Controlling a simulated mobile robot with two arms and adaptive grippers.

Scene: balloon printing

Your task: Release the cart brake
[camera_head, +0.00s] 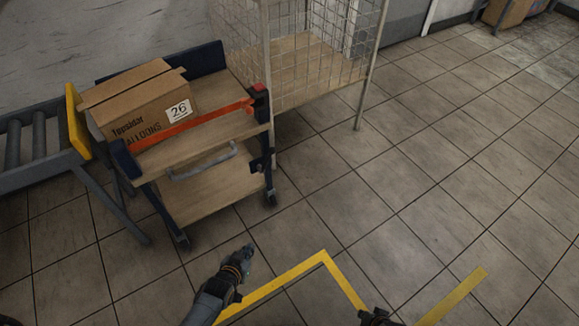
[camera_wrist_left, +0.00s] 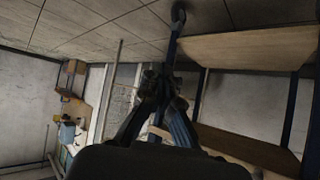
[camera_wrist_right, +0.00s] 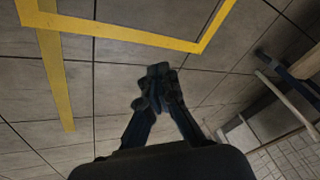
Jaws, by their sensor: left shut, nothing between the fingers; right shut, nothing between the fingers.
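The cart (camera_head: 205,190) is a two-shelf wooden cart with dark blue posts and small wheels, left of centre in the head view. A red piece (camera_head: 259,88) tops its right front post, and a dark blue fitting (camera_head: 257,165) sits lower on that post. I cannot tell which part is the brake. My left gripper (camera_head: 249,250) is shut and empty, in front of the cart and apart from it. In the left wrist view the cart's shelf (camera_wrist_left: 245,50) shows beyond its fingers. My right gripper (camera_head: 376,317) is shut and empty over the floor; it also shows in the right wrist view (camera_wrist_right: 158,78).
A cardboard box (camera_head: 140,105) labelled 26 sits on the cart behind an orange bar (camera_head: 205,120). A roller conveyor (camera_head: 40,140) adjoins the left. A wire cage (camera_head: 320,50) stands right behind. Yellow floor tape (camera_head: 290,277) runs in front; floor to the right is clear.

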